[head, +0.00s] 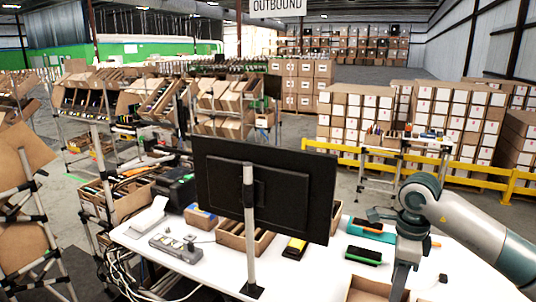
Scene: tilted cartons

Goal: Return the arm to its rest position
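My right arm (468,225) comes in from the right over the white table. Its wrist bends downward, and my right gripper (400,284) points down near the table's front right. The fingertips are at or below the bottom edge of the picture, so whether it is open or holds anything does not show. My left arm and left gripper are not in view.
A black monitor (218,185) on a pole stands mid-table (195,275). An open carton (366,287) sits just left of my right gripper. A green-and-black item (363,256) and a yellow-and-black device (294,248) lie nearby. Tilted cartons (22,160) stand at left.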

